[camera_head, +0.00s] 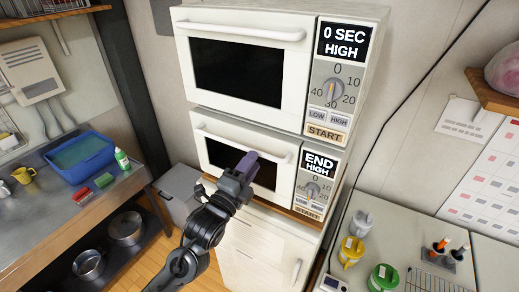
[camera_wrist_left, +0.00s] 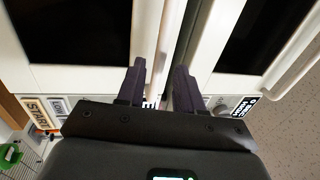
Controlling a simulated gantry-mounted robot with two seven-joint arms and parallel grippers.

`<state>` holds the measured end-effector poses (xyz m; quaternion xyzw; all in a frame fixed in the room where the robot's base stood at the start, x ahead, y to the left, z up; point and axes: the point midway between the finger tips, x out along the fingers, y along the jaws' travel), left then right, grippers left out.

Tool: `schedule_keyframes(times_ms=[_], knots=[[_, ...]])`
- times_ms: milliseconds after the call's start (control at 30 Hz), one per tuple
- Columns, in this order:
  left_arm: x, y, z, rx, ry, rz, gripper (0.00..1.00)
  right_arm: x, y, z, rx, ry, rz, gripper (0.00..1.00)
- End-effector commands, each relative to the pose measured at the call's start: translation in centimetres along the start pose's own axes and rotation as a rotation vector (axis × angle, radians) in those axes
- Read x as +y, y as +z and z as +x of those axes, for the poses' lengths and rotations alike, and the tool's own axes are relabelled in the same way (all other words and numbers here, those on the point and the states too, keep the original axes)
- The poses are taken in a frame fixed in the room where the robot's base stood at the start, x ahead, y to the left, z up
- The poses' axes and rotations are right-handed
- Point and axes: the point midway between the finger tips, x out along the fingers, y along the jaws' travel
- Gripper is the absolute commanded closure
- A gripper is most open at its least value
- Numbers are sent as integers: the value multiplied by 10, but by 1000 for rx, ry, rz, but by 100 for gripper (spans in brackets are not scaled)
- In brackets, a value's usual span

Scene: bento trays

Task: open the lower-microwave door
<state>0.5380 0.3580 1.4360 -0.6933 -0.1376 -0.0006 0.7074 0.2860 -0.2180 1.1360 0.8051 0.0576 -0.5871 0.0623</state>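The lower microwave (camera_head: 215,125) stands under a second microwave, and its door (camera_head: 205,155) looks shut. Its white bar handle (camera_head: 225,138) runs along the top of the door. My left gripper (camera_head: 248,160) is in front of the door at the handle's height, hiding part of the handle and window. In the left wrist view the two dark fingers (camera_wrist_left: 160,85) are apart, with the pale handle (camera_wrist_left: 163,45) showing between them. I cannot tell whether either finger touches it. My right gripper is not in view.
The upper microwave (camera_head: 185,15) sits directly above, with its own bar handle (camera_head: 240,31). A metal counter with a blue tub (camera_head: 80,172) is on the left. A counter with a yellow mug (camera_head: 350,252) and a green mug (camera_head: 383,278) is at the right.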

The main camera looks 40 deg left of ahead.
Motion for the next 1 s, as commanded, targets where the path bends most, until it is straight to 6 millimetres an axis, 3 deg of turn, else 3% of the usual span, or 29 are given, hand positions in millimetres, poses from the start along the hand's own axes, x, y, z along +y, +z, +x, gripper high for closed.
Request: schedule_keyframes(times_ms=[100,300,733,1000], knots=[[-3,0,19,0,-1,-1,64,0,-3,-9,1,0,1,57],[-1,0,38,0,0,-1,64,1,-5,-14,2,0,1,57],[0,0,45,1,0,-1,64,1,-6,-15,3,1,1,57],[0,0,45,1,0,-1,100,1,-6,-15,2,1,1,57]])
